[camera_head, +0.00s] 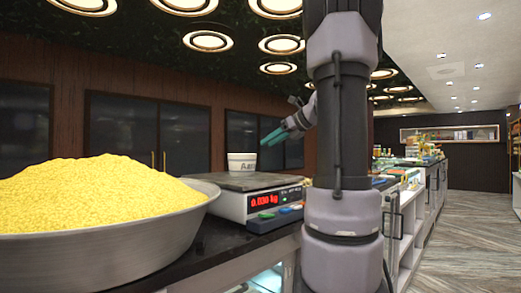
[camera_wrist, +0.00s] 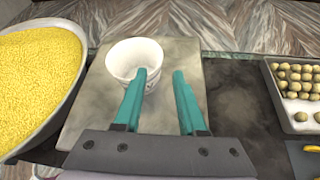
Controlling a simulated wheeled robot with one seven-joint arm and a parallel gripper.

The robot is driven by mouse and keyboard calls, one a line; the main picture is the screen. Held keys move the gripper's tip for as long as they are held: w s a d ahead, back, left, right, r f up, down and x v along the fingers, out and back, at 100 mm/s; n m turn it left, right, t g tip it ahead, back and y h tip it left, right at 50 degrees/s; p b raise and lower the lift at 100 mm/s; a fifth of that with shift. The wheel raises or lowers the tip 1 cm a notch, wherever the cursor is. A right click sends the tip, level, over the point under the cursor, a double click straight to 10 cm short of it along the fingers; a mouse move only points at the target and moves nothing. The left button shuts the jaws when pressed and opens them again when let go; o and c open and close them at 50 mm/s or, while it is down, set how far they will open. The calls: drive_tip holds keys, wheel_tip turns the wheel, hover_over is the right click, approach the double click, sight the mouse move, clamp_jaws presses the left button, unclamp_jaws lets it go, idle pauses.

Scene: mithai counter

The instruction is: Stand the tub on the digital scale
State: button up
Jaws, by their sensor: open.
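A white tub (camera_head: 242,165) stands upright on the metal plate (camera_head: 232,182) of the digital scale (camera_head: 262,206), whose red display reads 0.030 kg. In the wrist view the tub (camera_wrist: 134,58) is empty, with its open mouth up, on the far part of the plate (camera_wrist: 185,57). My gripper (camera_head: 272,138) is open just right of the tub in the head view, with teal fingers. In the wrist view my gripper (camera_wrist: 164,75) has its left fingertip overlapping the tub's near right rim; I cannot tell whether they touch. Nothing is between the fingers.
A wide metal bowl heaped with yellow grains (camera_head: 100,200) stands left of the scale. A tray (camera_wrist: 299,120) of round sweets lies to the right in the wrist view. Bare dark counter (camera_wrist: 235,95) lies between the scale and the tray.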

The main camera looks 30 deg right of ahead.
drive_tip(key=s+a+f+n+g, duration=0.1)
drive_tip(key=s+a+n, duration=0.2)
drive_tip(key=a, duration=0.1)
drive_tip(key=s+a+f+n+g, duration=0.1)
drive_tip(key=s+a+n, duration=0.2)
drive_tip(key=a+n, duration=0.1)
drive_tip(key=s+a+f+n+g, duration=0.1)
drive_tip(key=s+a+n, duration=0.2)
drive_tip(key=a, duration=0.1)
drive_tip(key=shift+s+a+f+h, duration=0.25)
drive_tip(key=shift+f+h, duration=0.05)
drive_tip(key=s+a+f+n+h, duration=0.1)
drive_tip(key=s+a+f+n, duration=0.2)
drive_tip(key=s+n, duration=0.3)
drive_tip(key=s+a+f+n+g+h, duration=0.1)
drive_tip(key=s+a+f+n, duration=0.3)
drive_tip(key=n, duration=0.8)
drive_tip(key=s+f+h, duration=0.1)
drive_tip(key=s+f, duration=0.1)
drive_tip(key=s, duration=0.1)
drive_tip(key=shift+s+a, duration=0.25)
drive_tip(key=shift+s, duration=0.05)
